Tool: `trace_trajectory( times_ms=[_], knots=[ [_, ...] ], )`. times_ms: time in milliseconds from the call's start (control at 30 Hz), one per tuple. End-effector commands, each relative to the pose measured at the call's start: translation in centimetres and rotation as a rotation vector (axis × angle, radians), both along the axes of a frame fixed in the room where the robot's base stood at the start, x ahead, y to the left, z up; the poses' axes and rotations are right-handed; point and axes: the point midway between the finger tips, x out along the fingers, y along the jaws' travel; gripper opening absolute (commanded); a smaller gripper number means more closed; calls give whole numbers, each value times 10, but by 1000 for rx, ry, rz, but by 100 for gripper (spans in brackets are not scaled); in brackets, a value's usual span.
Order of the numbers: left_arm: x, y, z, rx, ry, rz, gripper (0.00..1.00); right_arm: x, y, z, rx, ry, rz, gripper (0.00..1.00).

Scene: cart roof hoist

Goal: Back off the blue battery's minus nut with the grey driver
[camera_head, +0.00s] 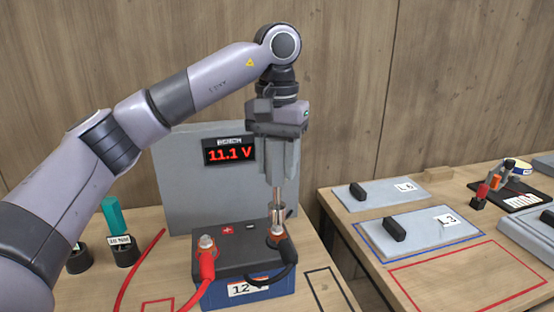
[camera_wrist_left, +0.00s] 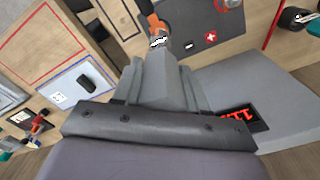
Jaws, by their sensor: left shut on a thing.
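The blue battery (camera_head: 262,290) with a dark top stands on the wooden bench. A red clamp and cable (camera_head: 207,262) sit on its plus post at the left. A black cable with an orange-ringed end (camera_head: 279,243) is at the minus post on the right. My left gripper (camera_head: 278,180) points straight down above the minus post and is shut on the grey driver (camera_head: 278,200), whose shaft reaches down to that post. The minus nut is hidden under the driver's tip. The left wrist view shows the gripper fingers (camera_wrist_left: 165,85) and the battery top (camera_wrist_left: 215,25). My right gripper is not in view.
A grey bench unit (camera_head: 185,190) reading 11.1 V stands behind the battery. A teal-handled tool (camera_head: 112,217) and dark holders stand at the left. The right table holds grey panels (camera_head: 420,232), an empty red outline (camera_head: 465,275) and small tools.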

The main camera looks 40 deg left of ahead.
Motion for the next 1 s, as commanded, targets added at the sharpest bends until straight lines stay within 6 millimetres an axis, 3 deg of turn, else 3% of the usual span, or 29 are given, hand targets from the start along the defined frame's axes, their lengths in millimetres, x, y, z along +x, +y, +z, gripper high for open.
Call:
trace_trajectory(
  times_ms=[867, 1000],
  knots=[
    [0, 0, -25, -1, -2, 0, 0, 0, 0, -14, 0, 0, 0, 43],
    [0, 0, -24, -1, -1, 72, 0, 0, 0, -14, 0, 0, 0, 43]
  ],
)
